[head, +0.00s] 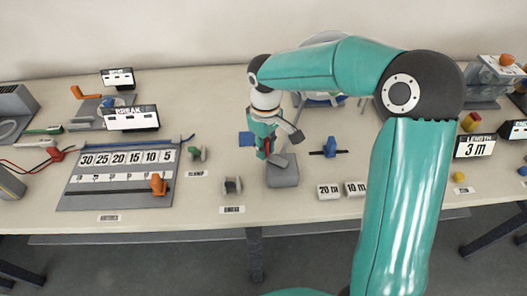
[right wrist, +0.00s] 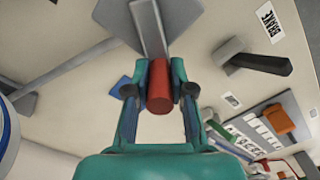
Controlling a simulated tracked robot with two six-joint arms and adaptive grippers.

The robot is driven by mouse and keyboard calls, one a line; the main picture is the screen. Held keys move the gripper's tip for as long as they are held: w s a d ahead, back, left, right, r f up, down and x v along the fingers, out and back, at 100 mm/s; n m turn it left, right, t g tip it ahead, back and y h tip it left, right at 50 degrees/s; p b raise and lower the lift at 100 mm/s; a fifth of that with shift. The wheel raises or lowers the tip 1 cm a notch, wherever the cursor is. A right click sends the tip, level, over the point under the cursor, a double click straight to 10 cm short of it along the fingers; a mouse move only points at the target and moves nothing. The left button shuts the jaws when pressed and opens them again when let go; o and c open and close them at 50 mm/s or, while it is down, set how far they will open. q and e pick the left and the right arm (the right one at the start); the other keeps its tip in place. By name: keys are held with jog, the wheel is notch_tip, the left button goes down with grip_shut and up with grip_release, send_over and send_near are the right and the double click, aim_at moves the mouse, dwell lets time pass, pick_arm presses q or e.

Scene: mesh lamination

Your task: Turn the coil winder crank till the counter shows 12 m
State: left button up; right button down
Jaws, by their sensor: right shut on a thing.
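The crank shows in the right wrist view as a red cylindrical handle (right wrist: 160,92) on a grey arm (right wrist: 149,30). My right gripper (right wrist: 159,88) is shut around this handle. In the head view my right gripper (head: 266,148) points down above the grey block (head: 283,172), with a little red showing between its fingers. The length counter (head: 474,147) at the right reads 3 m. The round coil winder part (head: 322,100) behind my right arm is mostly hidden. My left gripper is not in view.
A grey board with number tiles (head: 117,178) and an orange knob (head: 158,184) lies to the left. A small blue-handled part (head: 329,148) and tiles marked 20 m (head: 329,191) and 10 m (head: 355,189) lie right of the block. The front table edge is close.

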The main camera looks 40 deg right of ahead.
jog(key=shift+w+d+f+m+b, duration=0.15)
jog(key=shift+d+m, duration=0.25)
jog(key=shift+m, duration=0.55)
jog(key=shift+s+d+m+b, duration=0.15)
jog(key=shift+d+m, duration=0.25)
jog(key=shift+m, duration=0.55)
jog(key=shift+w, duration=0.1)
jog(key=c, duration=1)
grip_release()
jog(key=shift+w+r, duration=0.1)
jog(key=shift+r, duration=0.4)
notch_tip(320, 180, up, 11)
